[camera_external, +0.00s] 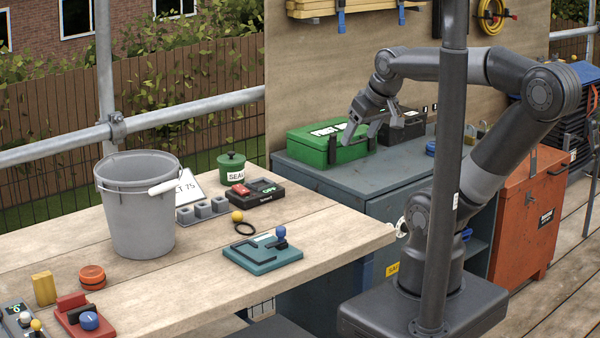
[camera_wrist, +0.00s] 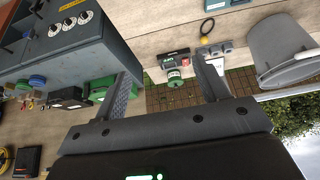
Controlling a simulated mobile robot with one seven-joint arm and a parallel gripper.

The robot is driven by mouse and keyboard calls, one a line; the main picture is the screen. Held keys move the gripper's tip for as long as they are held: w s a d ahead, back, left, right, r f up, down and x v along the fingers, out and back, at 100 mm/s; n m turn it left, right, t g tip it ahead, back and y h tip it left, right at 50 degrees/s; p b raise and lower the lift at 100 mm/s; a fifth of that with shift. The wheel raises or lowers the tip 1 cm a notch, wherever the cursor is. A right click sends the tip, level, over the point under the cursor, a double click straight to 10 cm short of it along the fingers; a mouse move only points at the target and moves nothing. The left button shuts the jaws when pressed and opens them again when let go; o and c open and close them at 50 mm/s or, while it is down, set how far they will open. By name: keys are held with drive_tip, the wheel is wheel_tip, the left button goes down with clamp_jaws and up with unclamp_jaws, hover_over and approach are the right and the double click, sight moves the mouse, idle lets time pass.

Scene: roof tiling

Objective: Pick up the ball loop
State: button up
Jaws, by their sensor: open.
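My gripper (camera_external: 360,133) is open, raised in front of the green case, well to the right of and behind the ball loop. In the wrist view its two fingers (camera_wrist: 163,70) stand apart, and no object shows held between them.
The switch box (camera_external: 257,191), grey blocks (camera_external: 202,211) and green lidded pot (camera_external: 231,168) stand near the ball loop. The teal plate (camera_external: 262,253) with a blue knob is in front. A grey bucket (camera_external: 143,225) stands left. The green case (camera_external: 322,147) sits on the blue cabinet.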

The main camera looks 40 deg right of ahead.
drive_tip(key=shift+c, duration=0.4)
drive_tip(key=c, duration=0.3)
drive_tip(key=shift+c, duration=0.2)
